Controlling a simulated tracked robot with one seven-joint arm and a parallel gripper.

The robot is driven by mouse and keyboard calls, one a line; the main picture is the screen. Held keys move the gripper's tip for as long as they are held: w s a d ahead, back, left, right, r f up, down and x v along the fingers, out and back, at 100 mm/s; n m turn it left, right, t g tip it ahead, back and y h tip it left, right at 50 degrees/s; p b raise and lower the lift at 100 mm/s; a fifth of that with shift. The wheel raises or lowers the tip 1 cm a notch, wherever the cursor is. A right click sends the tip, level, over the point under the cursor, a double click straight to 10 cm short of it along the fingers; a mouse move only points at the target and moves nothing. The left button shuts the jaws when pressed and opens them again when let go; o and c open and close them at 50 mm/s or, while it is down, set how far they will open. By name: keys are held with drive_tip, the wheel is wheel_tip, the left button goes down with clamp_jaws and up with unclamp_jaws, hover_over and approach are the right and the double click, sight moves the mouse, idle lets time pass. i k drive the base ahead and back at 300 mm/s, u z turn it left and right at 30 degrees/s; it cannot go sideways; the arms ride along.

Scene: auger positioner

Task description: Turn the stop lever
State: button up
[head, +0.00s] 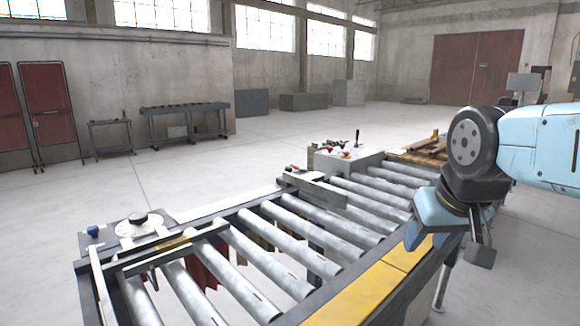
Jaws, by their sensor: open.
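A small lever with a red end (293,168) lies beside a grey stop plate (316,188) across the roller conveyor (250,276). A black-knobbed upright lever (357,138) stands on a grey control box (346,160) behind the rollers. I cannot tell for certain which one is the stop lever. My gripper (452,245) is at the right, above the conveyor's near right side, pointing down. It is open and seems empty, well apart from both levers. Its fingertips are partly hard to make out.
Yellow plates (370,290) run along the conveyor's near edge. A round white disc with a black knob (139,222) and a blue knob (93,231) sit at the left end. Wooden boards (420,156) lie at the far end.

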sight(303, 169)
drive_tip(key=z, duration=1.4)
drive_tip(key=i, duration=0.1)
drive_tip(key=u, duration=3.15)
drive_tip(key=k, duration=1.1)
drive_tip(key=z, duration=3.9)
drive_tip(key=k, duration=0.1)
drive_tip(key=u, duration=2.3)
drive_tip(key=i, duration=1.65)
drive_tip(key=u, duration=0.1)
